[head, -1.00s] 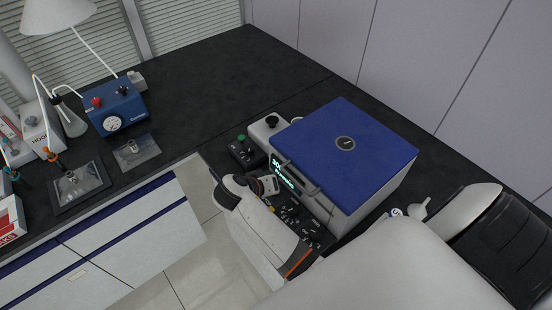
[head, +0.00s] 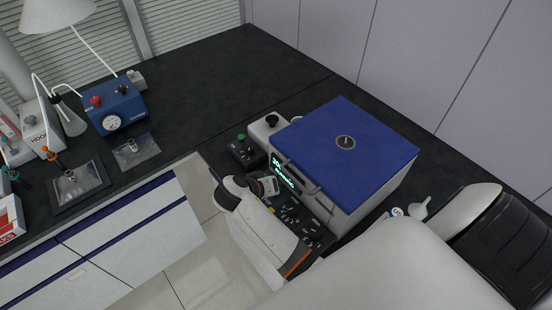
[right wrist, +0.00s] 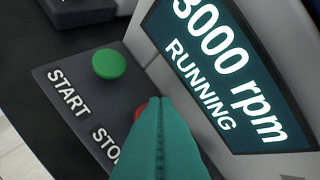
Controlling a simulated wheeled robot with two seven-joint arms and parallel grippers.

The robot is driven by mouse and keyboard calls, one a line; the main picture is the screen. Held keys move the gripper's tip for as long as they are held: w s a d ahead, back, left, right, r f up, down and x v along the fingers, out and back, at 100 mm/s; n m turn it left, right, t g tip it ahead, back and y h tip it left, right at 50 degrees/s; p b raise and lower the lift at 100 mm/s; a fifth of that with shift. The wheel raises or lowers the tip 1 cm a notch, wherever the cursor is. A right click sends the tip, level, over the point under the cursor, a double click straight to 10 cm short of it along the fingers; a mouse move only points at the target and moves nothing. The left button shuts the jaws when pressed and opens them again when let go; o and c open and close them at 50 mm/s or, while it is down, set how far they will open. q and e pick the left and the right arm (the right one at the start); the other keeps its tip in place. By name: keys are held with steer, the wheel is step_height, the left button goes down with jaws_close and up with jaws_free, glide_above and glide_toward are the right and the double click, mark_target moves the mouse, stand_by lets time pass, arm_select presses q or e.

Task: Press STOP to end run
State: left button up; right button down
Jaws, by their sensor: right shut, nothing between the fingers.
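The centrifuge (head: 372,165), with a closed blue lid, stands on the black bench in the head view. Its lit display (head: 288,176) reads "3000 rpm RUNNING" in the right wrist view (right wrist: 228,75). Beside the display is a dark panel with a green START button (right wrist: 109,64) and a red STOP button (right wrist: 139,113). My right gripper (right wrist: 158,103) is shut and empty, its teal fingertips over the STOP button and hiding most of it and part of its label. I cannot tell whether they touch. In the head view my right arm reaches to the centrifuge's front. My left gripper is not in view.
A small black box with a green top button (head: 244,150) and a light grey unit with a black knob (head: 269,126) stand left of the centrifuge. A blue gauge box (head: 117,108) and a flask (head: 70,119) stand further left. The bench behind is clear.

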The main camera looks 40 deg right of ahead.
steer(key=shift+f+b, duration=0.35)
steer(key=shift+f, duration=0.25)
stand_by(0.3)
stand_by(0.4)
steer(key=shift+r+p, duration=1.3)
steer(key=shift+p, duration=0.05)
steer(key=shift+r, duration=0.15)
step_height(320, 180, up, 5)
steer(key=p, duration=0.5)
